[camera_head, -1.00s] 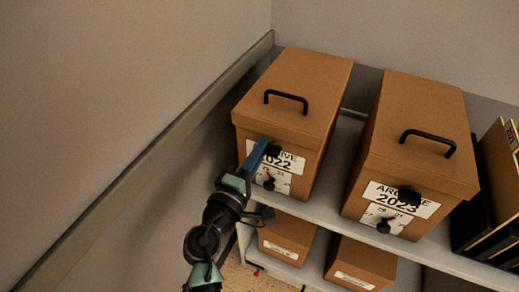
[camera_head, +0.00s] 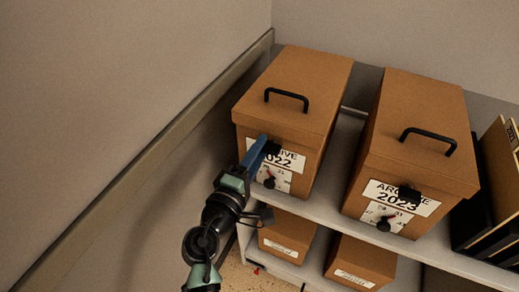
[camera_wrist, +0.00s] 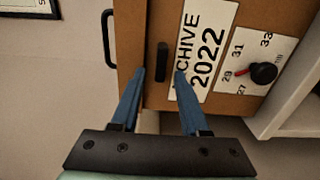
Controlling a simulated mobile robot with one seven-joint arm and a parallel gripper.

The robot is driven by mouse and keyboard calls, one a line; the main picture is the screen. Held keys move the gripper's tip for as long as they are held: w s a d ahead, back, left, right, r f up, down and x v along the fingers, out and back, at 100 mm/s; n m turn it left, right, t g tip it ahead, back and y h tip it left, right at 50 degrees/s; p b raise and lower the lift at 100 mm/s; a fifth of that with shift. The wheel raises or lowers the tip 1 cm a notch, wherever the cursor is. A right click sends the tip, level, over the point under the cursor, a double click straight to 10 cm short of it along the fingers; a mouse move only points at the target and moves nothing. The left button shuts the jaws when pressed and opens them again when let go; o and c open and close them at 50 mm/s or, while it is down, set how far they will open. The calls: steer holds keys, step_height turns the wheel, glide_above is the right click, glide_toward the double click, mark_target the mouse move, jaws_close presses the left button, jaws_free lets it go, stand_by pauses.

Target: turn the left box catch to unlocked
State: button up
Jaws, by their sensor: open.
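The left box (camera_head: 295,85) is a brown archive box labelled 2022, standing on the shelf. Its catch is a small black bar (camera_wrist: 162,62) on the front beside the label in the wrist view. It also shows in the head view as a dark piece (camera_head: 272,147), partly hidden by my fingers. My gripper (camera_wrist: 160,74) is open, with its two blue fingers pointing at the box front. The fingertips lie either side of the lower end of the catch in the wrist picture. I cannot tell whether they touch it.
A dial with a dark knob (camera_wrist: 263,73) is on the same front. The right box (camera_head: 420,120), labelled 2023, has its own black catch (camera_head: 409,195). Smaller boxes (camera_head: 286,236) sit on the shelf below. A wall with a rail (camera_head: 160,138) runs close on the left.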

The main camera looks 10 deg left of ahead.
steer(key=b+v, duration=0.1)
steer(key=v, duration=1.1)
steer(key=shift+s, duration=0.25)
steer(key=shift+a, duration=0.1)
